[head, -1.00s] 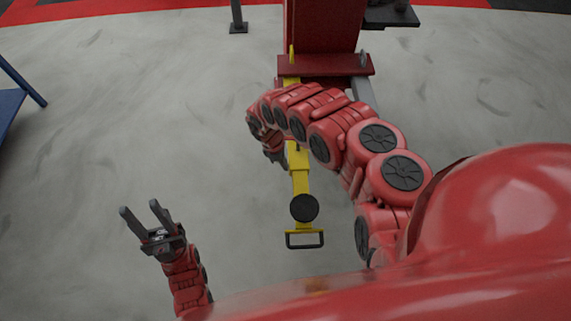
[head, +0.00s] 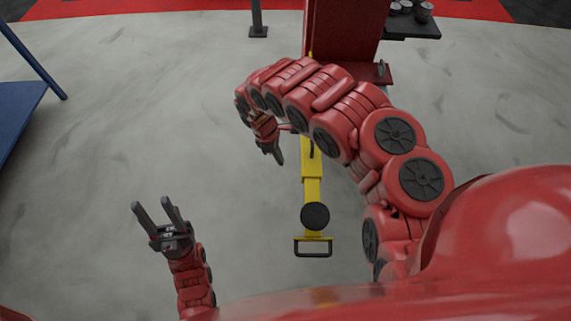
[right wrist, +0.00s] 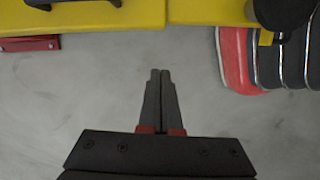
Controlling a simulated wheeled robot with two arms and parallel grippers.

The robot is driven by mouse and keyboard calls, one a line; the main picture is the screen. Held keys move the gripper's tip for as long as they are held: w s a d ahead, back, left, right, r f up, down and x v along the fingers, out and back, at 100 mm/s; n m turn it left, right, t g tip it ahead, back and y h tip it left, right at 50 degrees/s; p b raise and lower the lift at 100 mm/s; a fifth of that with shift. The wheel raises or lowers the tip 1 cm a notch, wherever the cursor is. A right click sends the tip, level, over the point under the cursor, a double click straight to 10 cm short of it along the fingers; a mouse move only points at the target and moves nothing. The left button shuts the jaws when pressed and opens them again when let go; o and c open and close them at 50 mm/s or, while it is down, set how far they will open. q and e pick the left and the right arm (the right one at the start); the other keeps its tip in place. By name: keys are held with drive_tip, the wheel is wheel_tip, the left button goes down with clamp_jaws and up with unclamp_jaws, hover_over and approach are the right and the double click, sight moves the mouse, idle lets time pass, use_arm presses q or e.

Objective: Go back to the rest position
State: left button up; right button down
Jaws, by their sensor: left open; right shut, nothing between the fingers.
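My left gripper (head: 160,212) is at the lower left of the head view, its two dark fingers apart and pointing up the picture, with nothing between them. My right arm arches across the middle of the head view. My right gripper (head: 278,158) hangs at its end, left of a yellow lift arm (head: 312,190). In the right wrist view its fingers (right wrist: 160,75) are together and empty over grey floor. They are apart from the yellow lift arm (right wrist: 110,14) along the top of that view.
The yellow arm carries a round black pad (head: 315,216) and ends in a black handle (head: 313,254). A red lift post (head: 340,30) stands behind it. A dark shelf with cans (head: 412,22) is at upper right. A blue frame (head: 18,110) is at far left. Floor between is clear.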

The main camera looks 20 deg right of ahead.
drive_tip(key=shift+v, duration=0.9)
